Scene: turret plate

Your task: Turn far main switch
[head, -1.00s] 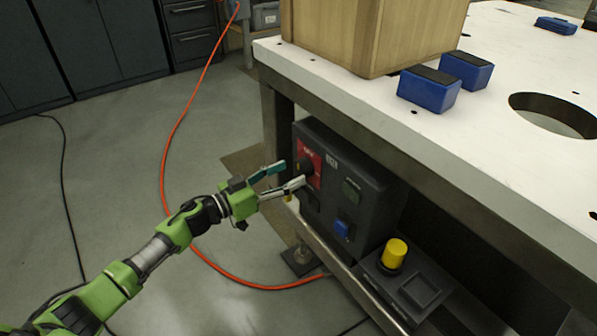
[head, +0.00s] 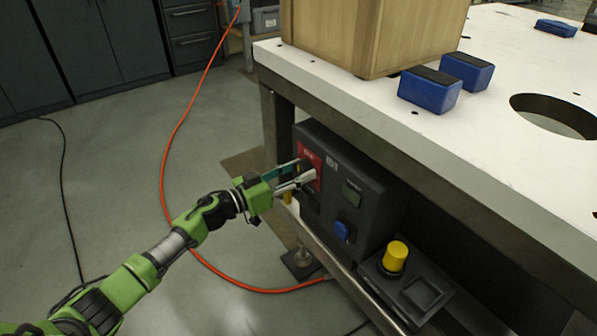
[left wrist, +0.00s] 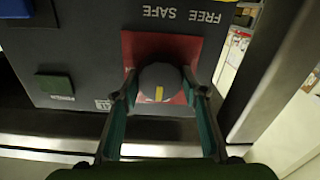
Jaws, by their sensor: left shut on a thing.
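The far main switch is a dark round knob (left wrist: 160,84) with a yellow mark, on a red plate (head: 309,160) at the far end of a dark control box (head: 352,207) under the table edge. In the left wrist view the knob sits between the two fingers, its yellow mark pointing down toward my palm. My left gripper (head: 302,171) is shut on the knob; it also shows in the left wrist view (left wrist: 162,92). The words FREE and SAFE appear upside down above the red plate there. In the head view the fingers hide most of the knob. My right gripper is not in view.
The box also carries a green button (head: 351,193) and a blue button (head: 342,230). A yellow knob (head: 395,256) stands on a lower panel. The white table top (head: 470,130) overhangs the box. An orange cable (head: 165,170) lies on the floor.

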